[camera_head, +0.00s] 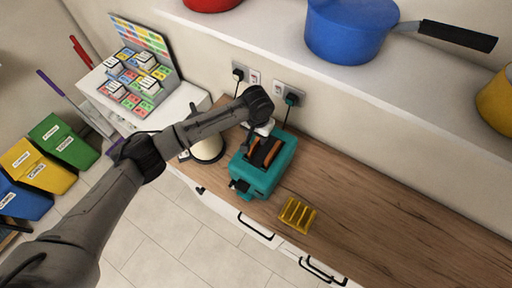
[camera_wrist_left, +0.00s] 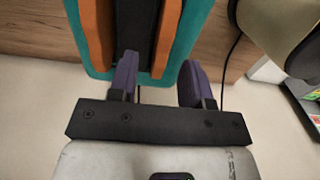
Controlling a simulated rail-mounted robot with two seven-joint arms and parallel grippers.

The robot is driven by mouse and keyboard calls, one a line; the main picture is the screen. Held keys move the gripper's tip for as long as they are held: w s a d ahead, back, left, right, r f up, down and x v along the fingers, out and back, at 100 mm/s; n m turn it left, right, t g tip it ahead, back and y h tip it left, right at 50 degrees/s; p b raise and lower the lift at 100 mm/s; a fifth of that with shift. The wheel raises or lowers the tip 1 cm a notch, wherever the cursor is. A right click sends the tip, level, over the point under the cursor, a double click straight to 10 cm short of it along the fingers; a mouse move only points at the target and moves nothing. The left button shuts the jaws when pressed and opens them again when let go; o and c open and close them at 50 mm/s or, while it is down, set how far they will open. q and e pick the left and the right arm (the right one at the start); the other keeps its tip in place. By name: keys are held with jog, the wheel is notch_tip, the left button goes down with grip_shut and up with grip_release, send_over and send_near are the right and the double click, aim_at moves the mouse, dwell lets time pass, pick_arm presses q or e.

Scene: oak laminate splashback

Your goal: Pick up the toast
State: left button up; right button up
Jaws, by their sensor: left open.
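Two slices of toast stand in the slots of a teal toaster (camera_head: 257,178) on the wooden counter. In the head view the toast (camera_head: 273,153) shows as orange-brown strips. In the left wrist view one slice of toast (camera_wrist_left: 169,32) lines up between my purple fingertips, and the other slice (camera_wrist_left: 95,28) is left of both. My left gripper (camera_wrist_left: 158,72) is open and empty at the toaster's wall-side end. In the head view my wrist partly hides it. I cannot tell whether the fingers touch the toaster. My right gripper is not in view.
A yellow slotted rack (camera_head: 297,214) sits near the counter's front edge. A cream kettle-like item (camera_head: 208,148) stands left of the toaster. A shelf above carries a blue pan (camera_head: 351,30). The counter (camera_head: 400,225) to the right is clear.

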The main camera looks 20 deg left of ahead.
aim_at(257, 140)
pick_arm(q)
jog(key=shift+a+f, duration=0.15)
jog(key=shift+f, duration=2.15)
grip_shut()
